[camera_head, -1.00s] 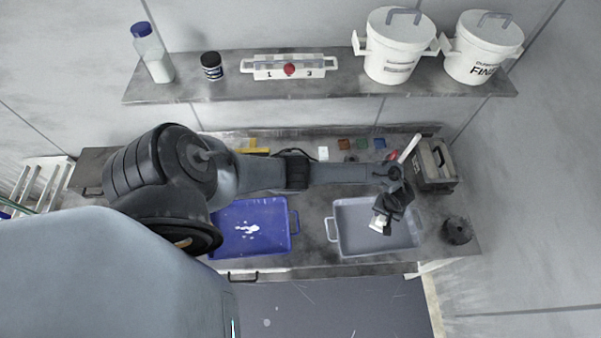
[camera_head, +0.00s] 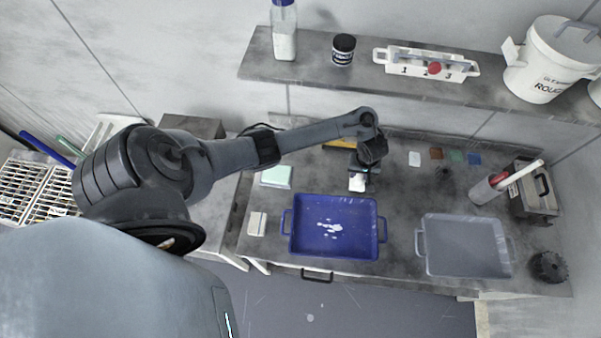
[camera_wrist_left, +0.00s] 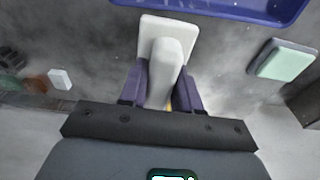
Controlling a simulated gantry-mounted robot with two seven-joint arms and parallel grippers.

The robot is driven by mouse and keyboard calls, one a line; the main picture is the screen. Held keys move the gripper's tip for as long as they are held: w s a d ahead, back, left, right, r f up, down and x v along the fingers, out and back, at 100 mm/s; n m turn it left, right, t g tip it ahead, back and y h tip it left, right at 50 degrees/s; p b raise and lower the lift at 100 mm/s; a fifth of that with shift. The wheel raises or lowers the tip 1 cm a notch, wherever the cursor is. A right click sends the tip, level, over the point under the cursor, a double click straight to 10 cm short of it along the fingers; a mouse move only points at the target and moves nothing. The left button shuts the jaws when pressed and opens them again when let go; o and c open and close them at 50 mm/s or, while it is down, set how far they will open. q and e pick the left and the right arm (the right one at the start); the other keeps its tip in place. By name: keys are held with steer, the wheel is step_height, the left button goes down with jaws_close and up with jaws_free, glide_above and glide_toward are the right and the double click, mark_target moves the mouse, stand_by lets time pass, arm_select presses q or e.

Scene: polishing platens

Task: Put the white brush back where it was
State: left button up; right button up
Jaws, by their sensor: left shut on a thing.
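My left gripper (camera_head: 364,172) is shut on the white brush (camera_head: 357,184), just behind the blue tray (camera_head: 290,222). In the left wrist view the brush (camera_wrist_left: 165,60) has a pale handle between the two purple-grey fingers of the gripper (camera_wrist_left: 160,88) and a wider white head beyond them. I cannot tell whether the brush touches the bench. The gripper hides part of the handle. My right gripper is not in view.
A yellow object (camera_head: 341,143) lies behind the gripper. A green-topped block (camera_head: 276,177) and a white block (camera_head: 257,223) lie left of the blue tray. The grey tray (camera_head: 465,246), a canister (camera_head: 482,192) and a toolbox (camera_head: 535,192) stand right. A shelf (camera_head: 330,76) runs above.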

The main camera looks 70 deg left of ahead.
arm_select(q)
steer(key=s+a+f+b, duration=0.1)
steer(key=s+a+f, duration=0.1)
steer(key=a, duration=0.1)
steer(key=s+a+f+b, duration=0.2)
steer(key=s+a+f, duration=0.1)
steer(key=a, duration=0.1)
steer(key=s+a+f+b, duration=0.1)
steer(key=s+a+f, duration=0.2)
steer(key=shift+s+a, duration=0.15)
steer(key=shift+a, duration=0.2)
step_height(320, 180, down, 3)
steer(key=shift+f+b, duration=0.2)
steer(key=shift+b, duration=0.9)
steer(key=shift+f, duration=0.2)
steer(key=shift+f, duration=0.2)
steer(key=o, duration=1)
steer(key=shift+r, duration=0.1)
